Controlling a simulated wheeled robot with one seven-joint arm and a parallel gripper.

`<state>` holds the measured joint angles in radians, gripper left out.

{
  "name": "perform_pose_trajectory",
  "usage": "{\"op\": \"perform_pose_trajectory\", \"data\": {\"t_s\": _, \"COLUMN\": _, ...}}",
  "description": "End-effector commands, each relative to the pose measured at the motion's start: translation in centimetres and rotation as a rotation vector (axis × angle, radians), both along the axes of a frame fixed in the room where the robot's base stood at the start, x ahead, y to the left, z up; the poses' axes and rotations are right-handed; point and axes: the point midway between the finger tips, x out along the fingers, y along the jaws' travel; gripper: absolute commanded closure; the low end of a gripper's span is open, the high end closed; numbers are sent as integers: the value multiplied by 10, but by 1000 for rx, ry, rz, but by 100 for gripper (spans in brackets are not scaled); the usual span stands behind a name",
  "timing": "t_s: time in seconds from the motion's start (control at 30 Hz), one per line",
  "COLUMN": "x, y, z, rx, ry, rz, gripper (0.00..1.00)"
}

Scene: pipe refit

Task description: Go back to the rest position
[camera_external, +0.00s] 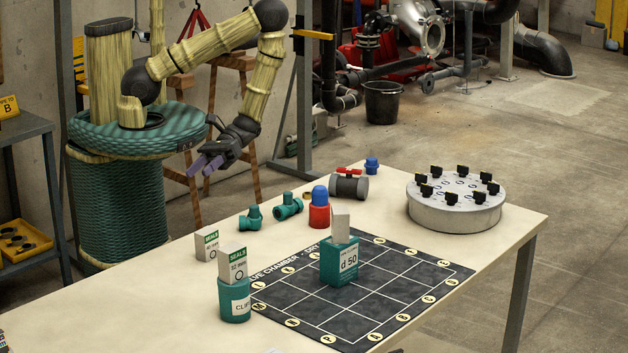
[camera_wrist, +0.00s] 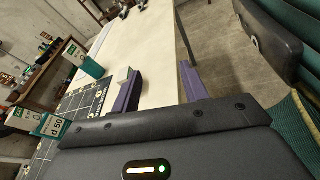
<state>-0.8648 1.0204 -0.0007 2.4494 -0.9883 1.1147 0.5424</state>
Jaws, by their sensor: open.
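My gripper (camera_external: 206,166) hangs empty in the air off the table's far left edge, in front of my teal base. Its purple fingers stand apart. They also show in the wrist view (camera_wrist: 160,88), spread wide with only table edge and floor between and beyond them. The arm is bent, its upper link raised and the forearm pointing down. Nothing is held.
The table (camera_external: 170,290) carries a dark grid mat (camera_external: 388,280), a teal "d 50" box (camera_external: 339,262), a teal tub (camera_external: 234,300), a red-and-blue piece (camera_external: 319,210), teal fittings (camera_external: 287,207), a valve (camera_external: 349,186) and a round grey turntable (camera_external: 455,210). A shelf (camera_external: 22,130) stands at left.

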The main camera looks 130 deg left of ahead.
Motion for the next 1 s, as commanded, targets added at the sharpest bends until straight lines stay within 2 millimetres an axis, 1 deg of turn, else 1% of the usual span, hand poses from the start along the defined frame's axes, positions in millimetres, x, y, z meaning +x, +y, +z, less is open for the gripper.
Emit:
{"op": "perform_pose_trajectory", "data": {"t_s": 0.03, "x": -3, "y": -4, "z": 6, "rx": 60, "ry": -15, "rz": -94, "gripper": 56}}
{"op": "perform_pose_trajectory", "data": {"t_s": 0.23, "x": -18, "y": -9, "z": 19, "rx": 297, "ry": -70, "rz": -416, "gripper": 56}}
{"op": "perform_pose_trajectory", "data": {"t_s": 0.33, "x": -20, "y": -7, "z": 25, "rx": 430, "ry": -118, "rz": -561, "gripper": 56}}
{"op": "perform_pose_trajectory", "data": {"t_s": 0.47, "x": -16, "y": -2, "z": 35, "rx": 609, "ry": -200, "rz": -727, "gripper": 56}}
{"op": "perform_pose_trajectory", "data": {"t_s": 0.57, "x": -8, "y": 2, "z": 45, "rx": 748, "ry": -284, "rz": -840, "gripper": 56}}
{"op": "perform_pose_trajectory", "data": {"t_s": 0.73, "x": 14, "y": 4, "z": 69, "rx": 986, "ry": -466, "rz": -992, "gripper": 56}}
{"op": "perform_pose_trajectory", "data": {"t_s": 0.87, "x": 36, "y": -3, "z": 94, "rx": 1157, "ry": -643, "rz": -1073, "gripper": 56}}
{"op": "perform_pose_trajectory", "data": {"t_s": 1.0, "x": 56, "y": -15, "z": 122, "rx": 1299, "ry": -831, "rz": -1118, "gripper": 56}}
